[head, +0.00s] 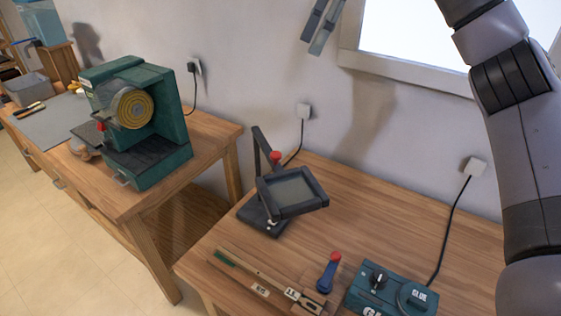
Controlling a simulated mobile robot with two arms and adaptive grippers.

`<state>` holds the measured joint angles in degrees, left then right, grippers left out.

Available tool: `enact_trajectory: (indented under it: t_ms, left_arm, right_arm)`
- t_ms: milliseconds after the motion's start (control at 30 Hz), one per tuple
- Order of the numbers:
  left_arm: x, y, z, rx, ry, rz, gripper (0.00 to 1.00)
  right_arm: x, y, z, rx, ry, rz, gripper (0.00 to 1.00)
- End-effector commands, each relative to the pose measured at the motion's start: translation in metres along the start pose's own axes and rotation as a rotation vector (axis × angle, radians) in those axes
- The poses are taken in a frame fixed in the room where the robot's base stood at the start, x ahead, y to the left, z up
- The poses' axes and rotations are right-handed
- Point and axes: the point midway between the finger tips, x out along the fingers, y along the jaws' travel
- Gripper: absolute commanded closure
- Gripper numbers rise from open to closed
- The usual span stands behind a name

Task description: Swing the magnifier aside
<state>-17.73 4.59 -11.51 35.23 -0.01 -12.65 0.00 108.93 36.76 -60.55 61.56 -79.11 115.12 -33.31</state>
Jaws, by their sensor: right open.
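The magnifier (319,187) has a dark square frame around a pale lens. It hangs tilted on a jointed dark arm with a red knob (275,156), above a dark base (258,220) on the nearer wooden table. My right gripper (313,44) shows at the top of the head view, in front of the wall. Its grey fingers are apart with nothing between them. It is well above the magnifier and not touching it. The rest of this gripper is cut off by the top edge. My left gripper is not in view.
The near table (370,195) also bears a teal glue box (362,297), a blue tool with a red end (326,276) and a wooden strip (250,271). A green machine (160,115) stands on the left table. Cords run to wall sockets. Bare tabletop lies right of the magnifier.

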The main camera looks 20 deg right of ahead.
Motion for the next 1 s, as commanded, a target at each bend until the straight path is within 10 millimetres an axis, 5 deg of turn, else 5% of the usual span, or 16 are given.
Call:
enact_trajectory:
  t_ms: [33,100,300,567,1000]
  left_arm:
    - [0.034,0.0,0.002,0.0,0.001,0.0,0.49]
    - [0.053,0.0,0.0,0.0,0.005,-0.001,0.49]
    - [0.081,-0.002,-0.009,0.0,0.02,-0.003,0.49]
    - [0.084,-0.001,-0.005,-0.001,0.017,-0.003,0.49]
    - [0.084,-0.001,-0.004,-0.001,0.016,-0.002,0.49]
  right_arm:
    - [0.032,0.0,-0.013,0.001,0.001,0.001,0.57]
    - [0.049,0.0,-0.02,0.0,0.0,0.0,0.57]
    - [0.075,0.0,-0.031,-0.001,-0.001,0.0,0.57]
    - [0.089,0.0,-0.032,-0.001,0.002,0.001,0.57]
    - [0.179,0.0,-0.032,0.0,0.002,0.003,0.57]
